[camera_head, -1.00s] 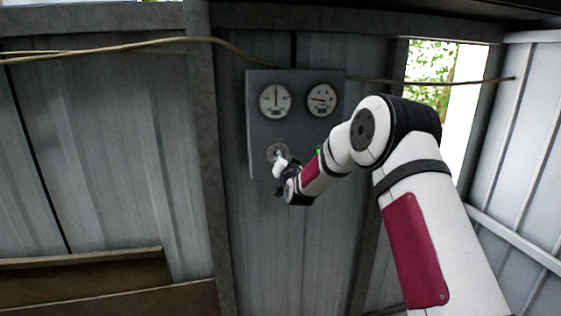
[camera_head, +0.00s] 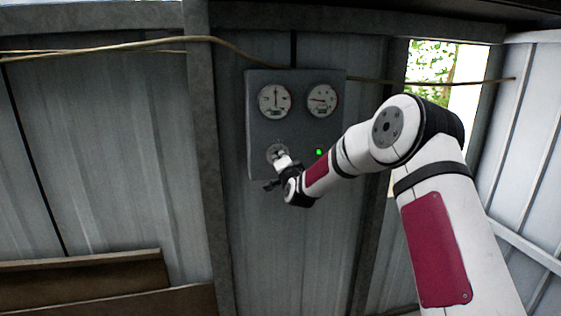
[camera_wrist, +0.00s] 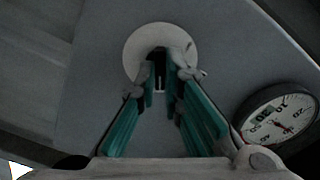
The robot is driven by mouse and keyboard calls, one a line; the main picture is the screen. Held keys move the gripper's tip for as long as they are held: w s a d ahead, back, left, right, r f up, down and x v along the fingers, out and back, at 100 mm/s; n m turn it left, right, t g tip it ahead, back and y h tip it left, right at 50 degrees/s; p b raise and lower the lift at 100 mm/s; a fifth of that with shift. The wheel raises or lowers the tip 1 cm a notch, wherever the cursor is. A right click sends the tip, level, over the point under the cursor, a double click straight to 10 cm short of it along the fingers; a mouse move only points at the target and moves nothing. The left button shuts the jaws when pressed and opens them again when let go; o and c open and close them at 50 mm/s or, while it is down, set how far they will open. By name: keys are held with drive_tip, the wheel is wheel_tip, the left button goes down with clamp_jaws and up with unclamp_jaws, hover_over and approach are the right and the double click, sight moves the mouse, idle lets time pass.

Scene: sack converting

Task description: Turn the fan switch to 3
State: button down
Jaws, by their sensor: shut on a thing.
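The fan switch (camera_head: 272,150) is a round pale dial low on the left of a grey control panel (camera_head: 262,132). In the wrist view the dial (camera_wrist: 135,50) shows as a light disc with a dark knob (camera_wrist: 160,58) at its middle. My gripper (camera_head: 281,160) is at the dial, and in the wrist view its teal-sided fingers (camera_wrist: 161,80) are closed around the knob. The knob shows a pale line on it. Most of the dial's face in the head view is covered by my gripper, and no numbers on it are readable.
Two round gauges, left (camera_head: 275,101) and right (camera_head: 322,100), sit above on the panel. A green light (camera_head: 319,152) glows right of the switch. A cable (camera_head: 150,43) runs along the corrugated wall. Brown boards (camera_head: 90,280) lie at lower left.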

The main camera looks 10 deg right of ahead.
idle(0.3)
drive_tip(key=c, duration=1.7)
unclamp_jaws()
drive_tip(key=shift+s, duration=0.1)
drive_tip(key=s, duration=1.2)
